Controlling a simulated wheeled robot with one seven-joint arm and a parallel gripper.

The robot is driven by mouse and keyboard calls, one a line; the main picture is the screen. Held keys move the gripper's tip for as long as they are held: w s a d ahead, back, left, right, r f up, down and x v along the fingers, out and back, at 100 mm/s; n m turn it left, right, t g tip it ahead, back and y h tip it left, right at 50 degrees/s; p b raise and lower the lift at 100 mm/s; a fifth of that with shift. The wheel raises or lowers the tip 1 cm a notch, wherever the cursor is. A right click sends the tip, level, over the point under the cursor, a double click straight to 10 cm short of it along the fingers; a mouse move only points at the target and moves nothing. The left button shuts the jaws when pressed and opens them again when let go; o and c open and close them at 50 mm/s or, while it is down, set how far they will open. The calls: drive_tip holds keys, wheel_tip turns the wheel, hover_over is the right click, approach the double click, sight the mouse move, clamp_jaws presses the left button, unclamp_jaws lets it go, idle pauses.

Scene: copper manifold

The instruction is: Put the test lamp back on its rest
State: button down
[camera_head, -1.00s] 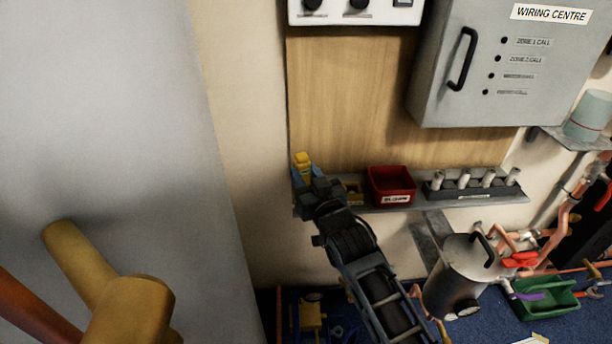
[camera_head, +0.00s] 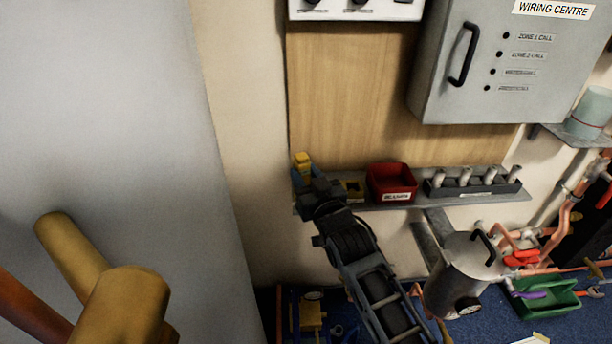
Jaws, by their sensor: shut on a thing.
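The test lamp, a small piece with a yellow top (camera_head: 302,161), is held upright at the left end of the grey wall shelf (camera_head: 420,200).
A red bin (camera_head: 391,183) stands right of the yellow block. A dark rack of pale cylinders (camera_head: 473,183) fills the shelf's right part. The grey wiring centre box (camera_head: 480,85) hangs above. A metal cylinder (camera_head: 462,275) stands below, near a green tray (camera_head: 543,298).

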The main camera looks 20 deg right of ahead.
drive_tip(key=shift+f+b, duration=0.45)
drive_tip(key=shift+f, duration=0.1)
drive_tip(key=c, duration=0.7)
unclamp_jaws()
drive_tip(key=shift+o, duration=0.2)
drive_tip(key=s, duration=0.7)
drive_tip(key=shift+s, duration=0.4)
